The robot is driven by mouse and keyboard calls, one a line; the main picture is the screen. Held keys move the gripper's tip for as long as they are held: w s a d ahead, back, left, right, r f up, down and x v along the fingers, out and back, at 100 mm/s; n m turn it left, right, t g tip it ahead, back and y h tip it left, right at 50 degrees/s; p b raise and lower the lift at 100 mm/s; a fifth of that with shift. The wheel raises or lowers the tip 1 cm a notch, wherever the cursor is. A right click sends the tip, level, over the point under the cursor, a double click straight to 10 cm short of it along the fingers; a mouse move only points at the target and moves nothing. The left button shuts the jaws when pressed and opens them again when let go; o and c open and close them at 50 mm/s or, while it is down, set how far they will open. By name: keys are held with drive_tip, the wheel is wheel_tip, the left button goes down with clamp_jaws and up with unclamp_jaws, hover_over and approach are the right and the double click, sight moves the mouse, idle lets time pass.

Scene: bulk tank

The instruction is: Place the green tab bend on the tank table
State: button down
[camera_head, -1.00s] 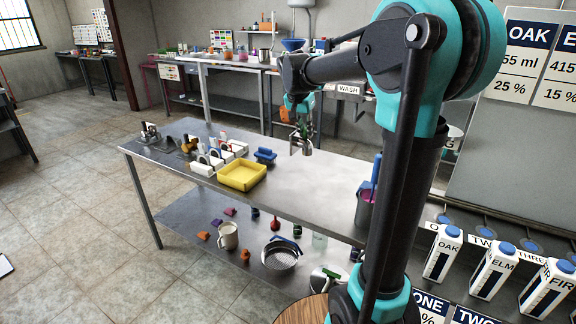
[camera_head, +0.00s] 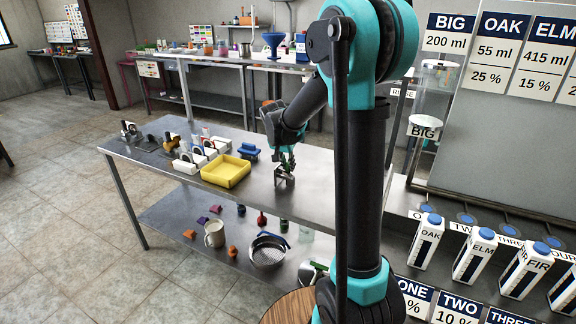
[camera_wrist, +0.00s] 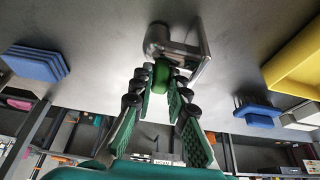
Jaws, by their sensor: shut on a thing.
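The green tab bend is a grey metal bent pipe piece with a green tab. It shows in the wrist view (camera_wrist: 180,42), its green part (camera_wrist: 168,74) between my fingertips. My gripper (camera_wrist: 166,80) is shut on that green part. In the head view, my gripper (camera_head: 288,160) is over the middle of the steel tank table (camera_head: 330,186). The bend (camera_head: 284,180) hangs below the fingers, at or just above the tabletop. I cannot tell whether it touches. My fingers hide part of the green tab.
A yellow tray (camera_head: 226,172) and a blue item (camera_head: 249,151) stand left of the bend. The tabletop to the right of the bend is clear. The lower shelf holds a mug (camera_head: 214,234) and a strainer (camera_head: 268,250).

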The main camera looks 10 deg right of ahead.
drive_tip(key=shift+f, duration=0.15)
drive_tip(key=c, duration=1.5)
unclamp_jaws()
drive_tip(key=v, duration=1.2)
drive_tip(key=s+d+f+n+y, duration=0.1)
drive_tip(key=s+d+f+n, duration=0.2)
drive_tip(key=s+f, duration=0.5)
drive_tip(key=s+d+f+n+y, duration=0.1)
drive_tip(key=s+d+f+n, duration=0.2)
drive_tip(key=s+f, duration=0.6)
drive_tip(key=s+n, duration=0.1)
drive_tip(key=s, duration=0.8)
drive_tip(key=shift+f+t+y, duration=0.3)
